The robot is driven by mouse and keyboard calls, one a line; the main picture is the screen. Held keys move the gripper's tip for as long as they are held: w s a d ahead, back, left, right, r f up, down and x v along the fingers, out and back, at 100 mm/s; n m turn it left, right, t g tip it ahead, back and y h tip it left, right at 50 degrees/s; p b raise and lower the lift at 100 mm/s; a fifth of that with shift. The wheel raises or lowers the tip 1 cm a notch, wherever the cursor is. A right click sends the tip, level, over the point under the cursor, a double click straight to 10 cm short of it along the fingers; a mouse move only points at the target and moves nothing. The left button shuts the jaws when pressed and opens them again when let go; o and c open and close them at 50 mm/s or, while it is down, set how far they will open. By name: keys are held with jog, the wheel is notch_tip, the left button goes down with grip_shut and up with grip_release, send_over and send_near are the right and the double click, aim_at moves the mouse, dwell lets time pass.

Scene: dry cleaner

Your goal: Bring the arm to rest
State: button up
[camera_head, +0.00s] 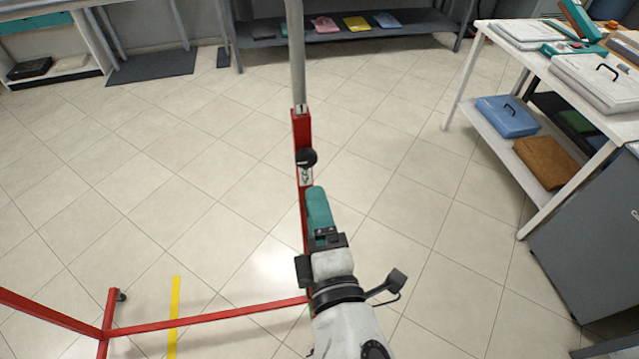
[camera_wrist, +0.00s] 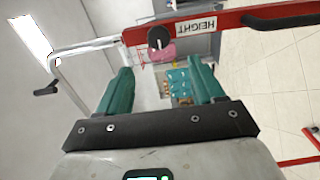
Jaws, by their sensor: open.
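My arm comes up from the bottom of the head view. My gripper (camera_head: 319,203) has teal fingers and points away from me, beside the red upright of a rack (camera_head: 301,130) in the picture. In the wrist view my gripper (camera_wrist: 162,82) shows two teal fingers held well apart, with nothing between them. The red upright (camera_wrist: 235,18) crosses beyond the fingertips, with a "HEIGHT" label and a black knob (camera_wrist: 157,38). I cannot tell the exact gap between fingers and rack.
The rack's red base (camera_head: 210,318) spans the lower left floor, near a yellow floor stripe (camera_head: 174,305). A white table (camera_head: 475,70) with a lower shelf and a grey cabinet (camera_head: 590,245) stand at right. A grey shelf (camera_head: 270,40) stands at the back. Tiled floor between is clear.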

jog(key=s+d+f+m+g+h, duration=0.1)
jog(key=d+f+m+g+h, duration=0.25)
jog(key=d+f+m, duration=0.45)
jog(key=s+d+f+m+g+h, duration=0.1)
jog(key=d+f+m+g+h, duration=0.25)
jog(key=d, duration=0.85)
jog(key=s+d+f+m+g+y, duration=0.1)
jog(key=s+d+f+m+g, duration=0.3)
jog(key=s, duration=0.6)
jog(key=s+d+f+m+g, duration=0.5)
jog(key=s+f+m, duration=0.1)
jog(key=s, duration=0.4)
jog(key=shift+s+d+f+y, duration=0.15)
jog(key=shift+d+f+y, duration=0.25)
jog(key=shift+f, duration=0.2)
